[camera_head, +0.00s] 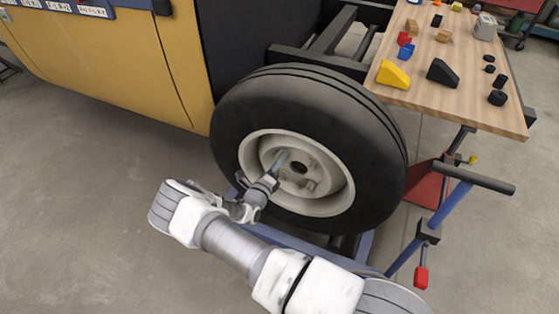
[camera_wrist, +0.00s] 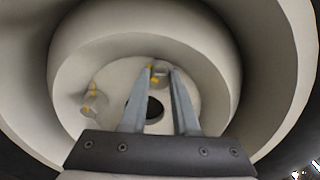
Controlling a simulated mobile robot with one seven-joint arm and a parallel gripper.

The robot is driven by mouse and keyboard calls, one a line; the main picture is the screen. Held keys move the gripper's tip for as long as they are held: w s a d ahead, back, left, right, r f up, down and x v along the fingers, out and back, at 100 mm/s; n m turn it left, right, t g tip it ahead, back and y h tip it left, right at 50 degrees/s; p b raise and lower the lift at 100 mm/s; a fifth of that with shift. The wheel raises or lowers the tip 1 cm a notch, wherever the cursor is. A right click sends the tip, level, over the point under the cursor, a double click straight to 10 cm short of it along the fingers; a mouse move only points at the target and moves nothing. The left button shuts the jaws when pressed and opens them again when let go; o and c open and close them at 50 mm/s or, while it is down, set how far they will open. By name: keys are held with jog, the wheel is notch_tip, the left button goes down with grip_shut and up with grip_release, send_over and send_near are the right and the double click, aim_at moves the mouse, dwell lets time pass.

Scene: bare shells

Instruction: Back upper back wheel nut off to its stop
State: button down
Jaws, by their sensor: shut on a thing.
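The back wheel (camera_head: 312,140) has a black tyre and a cream rim with a dark centre hole. My gripper (camera_head: 282,157) reaches into the rim from the lower left, its fingertips at the upper part of the hub face. In the wrist view, my gripper (camera_wrist: 161,70) has its two fingers on either side of the upper wheel nut (camera_wrist: 161,76), shut on it. The nut is grey with a yellow mark; the fingers partly hide it. Another nut (camera_wrist: 95,98) with yellow marks sits free to the left of the centre hole.
The deep rim wall (camera_wrist: 245,75) surrounds my gripper closely. A wooden table (camera_head: 470,75) with blocks and small parts stands behind right of the wheel. A blue stand with a black bar (camera_head: 475,178) is at the right. The yellow vehicle body (camera_head: 130,65) is left.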

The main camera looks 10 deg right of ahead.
jog(key=n+b, duration=0.1)
jog(key=n, duration=1.1)
jog(key=shift+s+f+n, duration=0.1)
jog(key=shift+f+n, duration=0.05)
jog(key=shift+n, duration=0.25)
dwell(0.3)
jog(key=c, duration=0.7)
grip_release()
jog(key=p+v, duration=0.4)
jog(key=v, duration=1.3)
jog(key=shift+s+a, duration=0.1)
